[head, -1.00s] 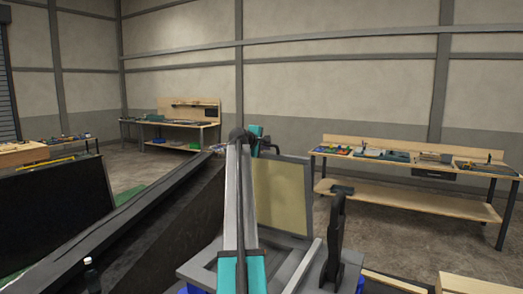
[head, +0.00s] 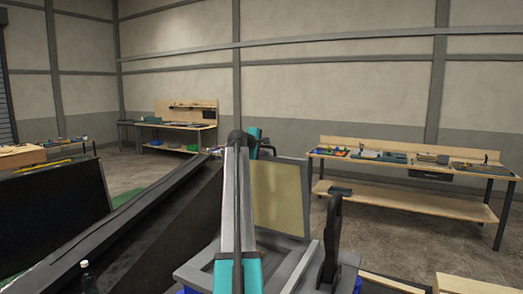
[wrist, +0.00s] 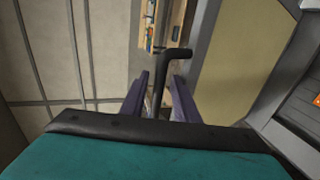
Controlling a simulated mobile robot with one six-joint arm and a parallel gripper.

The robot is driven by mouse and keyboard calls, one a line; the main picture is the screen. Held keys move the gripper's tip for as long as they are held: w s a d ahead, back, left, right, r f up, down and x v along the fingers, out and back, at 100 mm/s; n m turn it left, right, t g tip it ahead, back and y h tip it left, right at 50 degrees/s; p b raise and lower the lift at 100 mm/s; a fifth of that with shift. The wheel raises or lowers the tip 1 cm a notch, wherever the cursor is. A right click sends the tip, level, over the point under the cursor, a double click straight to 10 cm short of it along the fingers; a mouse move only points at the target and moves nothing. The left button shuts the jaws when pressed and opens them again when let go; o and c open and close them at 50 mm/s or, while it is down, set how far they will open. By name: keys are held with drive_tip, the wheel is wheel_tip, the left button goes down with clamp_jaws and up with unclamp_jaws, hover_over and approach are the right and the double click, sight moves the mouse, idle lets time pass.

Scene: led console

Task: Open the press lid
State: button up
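The press lid (head: 278,197) is a pale yellow panel in a grey frame, standing steeply raised above the grey press base (head: 195,273) in the head view. In the wrist view the lid's panel (wrist: 250,50) fills the right. A black bent handle (wrist: 161,75) sticks out beside its frame. My gripper (wrist: 160,78) has purple fingers apart, one on each side of the handle. Gaps show beside it, so they do not look closed on it. In the head view my arm hides most of the gripper.
A black lever (head: 331,240) stands upright at the right of the press. A large dark sloping piece (head: 150,235) lies to the left. A workbench with tools (head: 410,163) stands behind on the right, another (head: 180,125) farther back. Bare floor lies between.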

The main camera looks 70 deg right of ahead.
drive_tip(key=b+v, duration=0.5)
drive_tip(key=v, duration=0.8)
drive_tip(key=shift+a+r, duration=0.15)
drive_tip(key=shift+a, duration=0.25)
